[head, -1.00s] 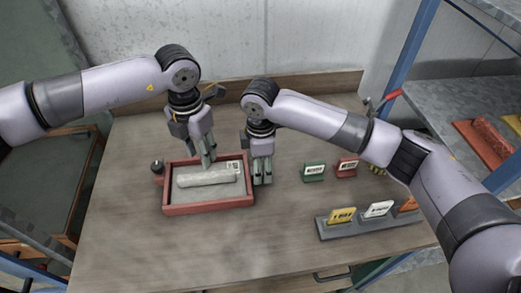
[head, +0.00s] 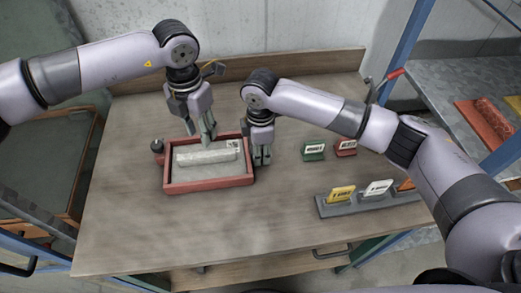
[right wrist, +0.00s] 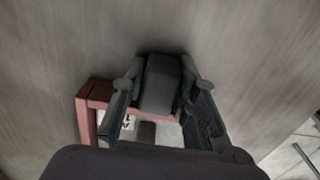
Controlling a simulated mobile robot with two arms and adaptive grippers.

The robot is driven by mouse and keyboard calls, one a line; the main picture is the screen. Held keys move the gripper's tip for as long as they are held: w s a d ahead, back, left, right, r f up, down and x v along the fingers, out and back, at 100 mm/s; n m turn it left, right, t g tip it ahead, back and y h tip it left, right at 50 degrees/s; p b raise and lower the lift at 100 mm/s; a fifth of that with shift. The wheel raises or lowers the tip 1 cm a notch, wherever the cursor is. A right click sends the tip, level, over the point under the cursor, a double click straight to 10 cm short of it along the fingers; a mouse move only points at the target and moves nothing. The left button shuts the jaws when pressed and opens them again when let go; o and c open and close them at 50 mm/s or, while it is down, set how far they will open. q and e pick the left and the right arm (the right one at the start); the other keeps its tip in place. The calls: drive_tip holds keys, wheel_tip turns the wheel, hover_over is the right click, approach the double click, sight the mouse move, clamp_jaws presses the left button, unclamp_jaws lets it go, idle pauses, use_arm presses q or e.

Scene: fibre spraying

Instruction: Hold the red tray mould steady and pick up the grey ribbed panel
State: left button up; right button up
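The red tray mould (head: 208,186) lies on the workbench; a corner of it shows in the right wrist view (right wrist: 87,122). The grey ribbed panel (head: 205,158) lies lengthwise inside the mould, towards its back wall. My left gripper (head: 206,138) points down above the panel, with its fingers apart and nothing visible between them. My right gripper (head: 261,160) is at the mould's right wall. In the right wrist view its fingers (right wrist: 163,108) stand apart, with red mould wall showing between them. Whether they touch the wall is hidden.
A dark knob (head: 157,146) sits at the mould's left side. To the right are a green card holder (head: 314,151), a red one (head: 345,148) and a grey rack (head: 335,208) with coloured cards. The bench front is clear. A blue-framed shelf stands at right.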

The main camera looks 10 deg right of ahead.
sight(206, 153)
clamp_jaws()
use_arm(q)
drive_tip(key=shift+o, duration=1)
drive_tip(key=f+m, duration=0.1)
drive_tip(key=m, duration=0.2)
drive_tip(key=f+m, duration=0.2)
drive_tip(key=m, duration=0.2)
drive_tip(key=f+m, duration=0.1)
drive_tip(key=m, duration=0.2)
drive_tip(key=shift+w+f+m, duration=0.25)
drive_tip(key=shift+f+m, duration=0.05)
drive_tip(key=shift+f, duration=0.05)
drive_tip(key=shift+s+f, duration=0.15)
drive_tip(key=shift+f, duration=1.2)
drive_tip(key=shift+s+f, duration=0.1)
drive_tip(key=shift+f, duration=1.25)
